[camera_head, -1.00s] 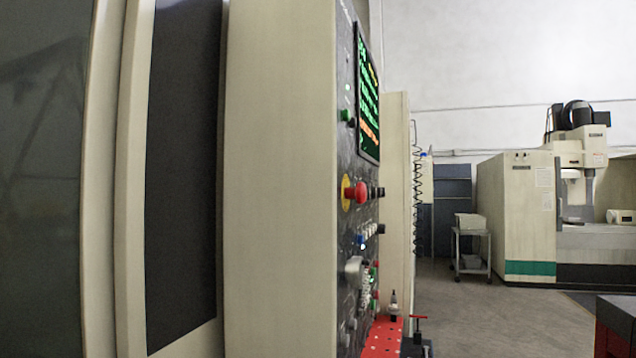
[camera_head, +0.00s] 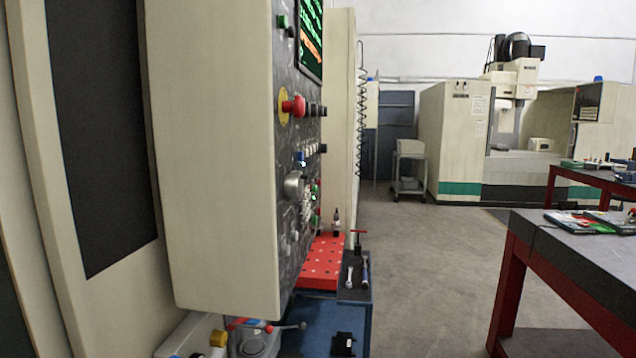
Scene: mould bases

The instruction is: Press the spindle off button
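The machine's control panel (camera_head: 285,150) stands left of centre and is seen nearly edge-on. It carries a screen (camera_head: 311,45) at the top, a red emergency knob (camera_head: 293,106) on a yellow ring, a row of small buttons (camera_head: 308,153), a grey dial (camera_head: 293,186) and small red and green buttons (camera_head: 314,192) low on the right. Which one is the spindle off button cannot be told at this angle. My gripper is not in view.
A red perforated tray (camera_head: 318,265) and a blue cart (camera_head: 340,320) with tools stand below the panel. A red-legged workbench (camera_head: 575,250) is at the right. The floor (camera_head: 430,270) between them is clear. Another machine (camera_head: 455,140) and a trolley (camera_head: 408,170) stand behind.

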